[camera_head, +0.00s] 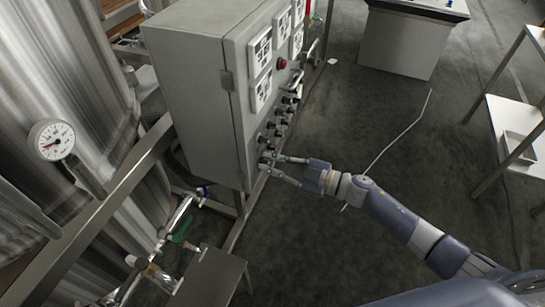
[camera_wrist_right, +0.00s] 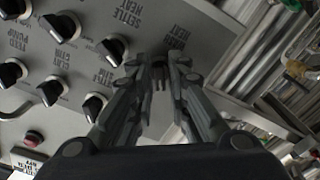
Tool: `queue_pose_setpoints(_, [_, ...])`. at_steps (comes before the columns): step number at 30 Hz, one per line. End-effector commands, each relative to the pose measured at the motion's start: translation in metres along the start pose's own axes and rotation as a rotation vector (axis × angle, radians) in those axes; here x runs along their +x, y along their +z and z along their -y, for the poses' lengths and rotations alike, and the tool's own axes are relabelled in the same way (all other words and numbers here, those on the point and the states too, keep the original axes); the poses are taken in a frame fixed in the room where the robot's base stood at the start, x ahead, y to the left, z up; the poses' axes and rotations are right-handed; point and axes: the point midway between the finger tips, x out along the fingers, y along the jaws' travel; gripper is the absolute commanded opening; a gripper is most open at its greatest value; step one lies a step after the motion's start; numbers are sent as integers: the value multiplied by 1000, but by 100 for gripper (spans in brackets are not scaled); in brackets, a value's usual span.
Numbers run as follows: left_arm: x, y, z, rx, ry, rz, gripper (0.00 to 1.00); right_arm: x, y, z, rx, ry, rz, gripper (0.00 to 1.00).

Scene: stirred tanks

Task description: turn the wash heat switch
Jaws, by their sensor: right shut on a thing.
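The grey control cabinet (camera_head: 205,85) stands left of centre in the head view. Its front carries rows of black rotary switches. My right gripper (camera_head: 267,163) reaches the lower near corner of that front. In the right wrist view its fingertips (camera_wrist_right: 160,65) are closed around the wash heat switch (camera_wrist_right: 160,75), just below a partly covered label ending in "HEAT". The fingers hide most of this switch, so its angle cannot be told. The settle heat switch (camera_wrist_right: 113,48) is beside it, apart from the fingers. My left gripper is not in view.
Other black switches (camera_wrist_right: 60,27) fill the panel left of the fingers. A red button (camera_head: 282,63) sits higher on the cabinet. A pressure gauge (camera_head: 51,140) and a pipe with a green-handled valve (camera_head: 182,229) are at left. The floor right of the cabinet is mostly clear.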

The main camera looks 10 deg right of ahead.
Motion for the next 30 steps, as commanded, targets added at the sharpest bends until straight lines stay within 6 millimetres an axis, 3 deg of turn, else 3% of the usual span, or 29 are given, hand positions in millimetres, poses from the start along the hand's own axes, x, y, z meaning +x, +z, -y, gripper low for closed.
queue_pose_setpoints(12, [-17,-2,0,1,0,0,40,0,0,0,179,0,1,0])
queue_pose_setpoints(27, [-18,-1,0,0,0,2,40,0,1,0,198,0,1,0])
queue_pose_setpoints(28, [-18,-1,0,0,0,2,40,0,1,0,198,0,1,20])
queue_pose_setpoints(30, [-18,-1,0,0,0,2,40,0,1,0,197,0,1,28])
